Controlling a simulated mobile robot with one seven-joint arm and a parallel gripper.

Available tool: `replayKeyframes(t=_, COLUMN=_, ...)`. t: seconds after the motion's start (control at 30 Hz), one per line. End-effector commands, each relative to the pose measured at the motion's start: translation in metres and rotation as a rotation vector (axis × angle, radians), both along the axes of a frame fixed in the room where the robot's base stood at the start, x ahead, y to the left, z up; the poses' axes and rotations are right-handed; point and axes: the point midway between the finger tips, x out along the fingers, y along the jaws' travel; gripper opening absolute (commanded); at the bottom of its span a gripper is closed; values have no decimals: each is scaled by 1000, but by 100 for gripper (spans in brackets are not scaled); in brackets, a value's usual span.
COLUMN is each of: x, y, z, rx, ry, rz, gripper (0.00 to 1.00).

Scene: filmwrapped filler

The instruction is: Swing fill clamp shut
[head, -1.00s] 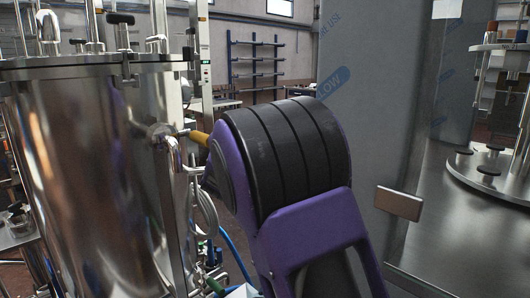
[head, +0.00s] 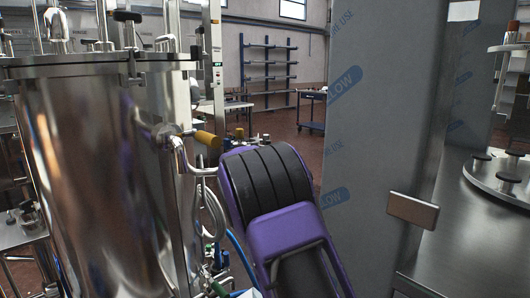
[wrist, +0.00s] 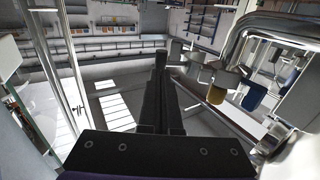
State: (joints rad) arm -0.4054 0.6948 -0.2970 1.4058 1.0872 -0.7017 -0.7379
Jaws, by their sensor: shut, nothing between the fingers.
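A steel tank (head: 95,180) stands at the left of the head view. On its side is a metal fitting with a bent pipe (head: 180,155) and a yellow handle (head: 208,140), which I take to be the fill clamp. My purple and black arm is just below and right of the handle and hides what lies behind it. My gripper does not show in the head view. In the wrist view my gripper (wrist: 160,62) is shut and empty. Whether the clamp is closed I cannot tell.
A curved steel pipe (wrist: 245,30) is close on the right in the wrist view. A grey film-wrapped panel (head: 385,110) stands right of my arm in the head view. Blue shelving (head: 268,70) is far behind. Hoses (head: 213,215) hang beside the tank.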

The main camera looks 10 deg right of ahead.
Motion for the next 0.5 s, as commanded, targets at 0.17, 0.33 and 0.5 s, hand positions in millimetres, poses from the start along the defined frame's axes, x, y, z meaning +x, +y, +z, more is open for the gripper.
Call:
replayKeyframes(t=0.17, x=16, y=-8, z=0, rx=-1, ry=0, rz=0, gripper=0)
replayKeyframes(t=0.33, x=21, y=-10, z=0, rx=0, ry=0, rz=0, gripper=0)
replayKeyframes(t=0.5, x=21, y=-10, z=0, rx=0, ry=0, rz=0, gripper=0)
